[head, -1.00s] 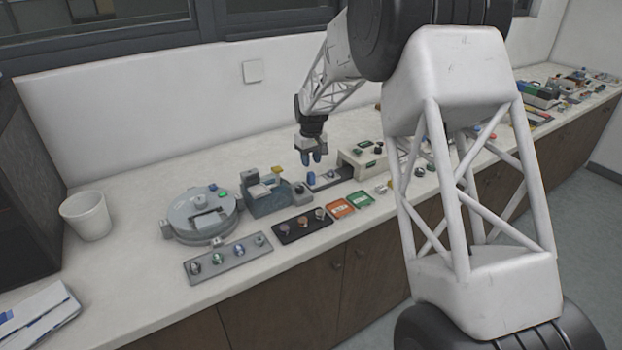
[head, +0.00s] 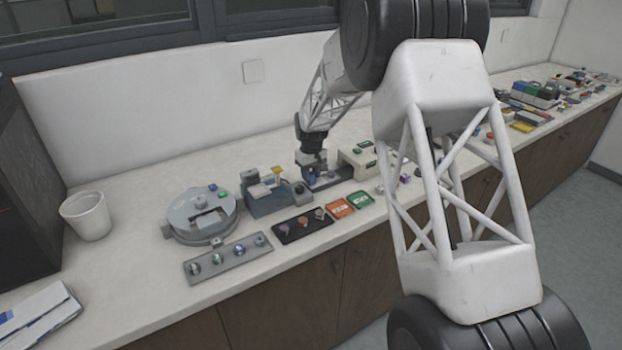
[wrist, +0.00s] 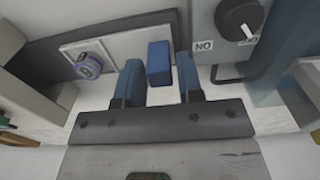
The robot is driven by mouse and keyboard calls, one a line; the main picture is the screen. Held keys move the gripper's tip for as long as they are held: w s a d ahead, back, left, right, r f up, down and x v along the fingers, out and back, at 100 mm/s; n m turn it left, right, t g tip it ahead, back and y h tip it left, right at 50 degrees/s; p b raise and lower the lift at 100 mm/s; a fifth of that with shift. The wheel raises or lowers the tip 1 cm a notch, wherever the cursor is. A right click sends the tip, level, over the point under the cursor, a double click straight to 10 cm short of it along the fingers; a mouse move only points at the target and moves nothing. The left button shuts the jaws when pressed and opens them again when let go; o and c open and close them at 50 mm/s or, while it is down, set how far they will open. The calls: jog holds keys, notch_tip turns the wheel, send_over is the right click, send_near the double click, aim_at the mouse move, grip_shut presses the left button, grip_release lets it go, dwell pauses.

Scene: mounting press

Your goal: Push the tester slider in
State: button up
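The tester is a cream box (head: 354,158) with green labels, right of my gripper in the head view. Its slider (head: 331,181) is a grey strip standing out to the left of the box. In the wrist view the slider (wrist: 113,45) carries a round purple piece (wrist: 88,66) and an upright blue handle block (wrist: 159,62). My gripper (head: 313,177) is down at the slider's outer end. Its blue fingers stand on either side of the handle in the wrist view, with a narrow gap at each side. The gripper is open and not clamped on it.
A blue-grey machine (head: 264,197) with a black knob (wrist: 240,15) stands close beside my gripper. Left of it is a round grey device (head: 200,216). A grey strip (head: 228,260), a black strip (head: 303,226) and orange and green trays lie in front.

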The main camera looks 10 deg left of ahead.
jog(key=shift+f, duration=1)
grip_shut()
